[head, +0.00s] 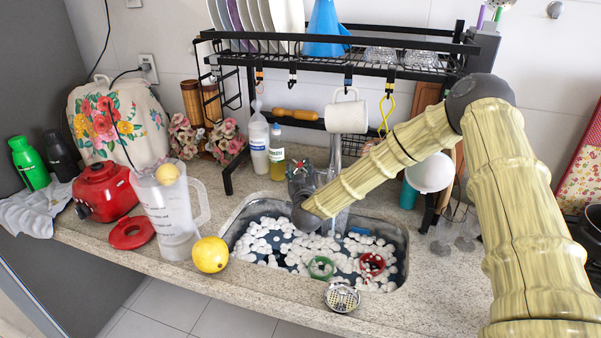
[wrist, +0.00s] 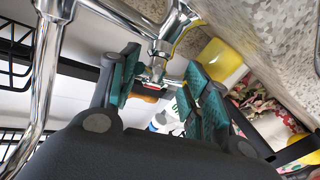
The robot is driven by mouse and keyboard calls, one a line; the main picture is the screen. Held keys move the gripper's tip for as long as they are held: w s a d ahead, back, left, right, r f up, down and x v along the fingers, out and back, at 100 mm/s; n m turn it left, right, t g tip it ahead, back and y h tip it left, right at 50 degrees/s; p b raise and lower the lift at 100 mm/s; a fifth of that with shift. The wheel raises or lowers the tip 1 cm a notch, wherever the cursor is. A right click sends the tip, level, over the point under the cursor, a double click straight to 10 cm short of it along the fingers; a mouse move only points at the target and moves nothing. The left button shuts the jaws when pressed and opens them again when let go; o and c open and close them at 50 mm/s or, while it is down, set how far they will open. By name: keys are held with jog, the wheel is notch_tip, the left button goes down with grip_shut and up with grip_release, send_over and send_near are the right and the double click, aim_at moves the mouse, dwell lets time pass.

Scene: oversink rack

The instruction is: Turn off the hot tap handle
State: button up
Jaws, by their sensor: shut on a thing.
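The chrome tap handle (wrist: 155,72), with a small red mark, sits between the teal finger pads of my gripper (wrist: 160,92) in the wrist view. My gripper is shut on the handle, with one finger on each side. The chrome tap body (wrist: 176,22) rises just beyond it, and the curved chrome spout (wrist: 46,75) runs down the left of that view. In the head view my gripper (head: 299,172) is at the back edge of the sink, left of the spout (head: 335,158), and my arm hides part of the tap.
The sink (head: 405,255) holds foam, a green ring-like item (head: 321,267) and a red one (head: 371,264). A black rack (head: 300,60) stands over it, with a white mug (head: 347,117) hanging. Bottles (head: 258,145) stand left of the tap. A yellow fruit (head: 210,254) lies at the front left.

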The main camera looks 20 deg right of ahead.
jog(key=m+h+b, duration=0.1)
jog(key=a+m+h+b, duration=0.1)
jog(key=shift+w+f+m, duration=0.15)
jog(key=shift+m, duration=0.25)
jog(key=shift+m+g+h+b, duration=0.3)
jog(key=shift+m+h+b, duration=0.15)
jog(key=shift+m+h, duration=0.65)
jog(key=shift+r, duration=0.25)
jog(key=shift+w, duration=0.1)
jog(key=o, duration=0.7)
jog(key=shift+o, duration=0.6)
jog(key=shift+w+a+f, duration=0.15)
jog(key=shift+a, duration=0.05)
jog(key=shift+d, duration=0.1)
jog(key=shift+d, duration=0.15)
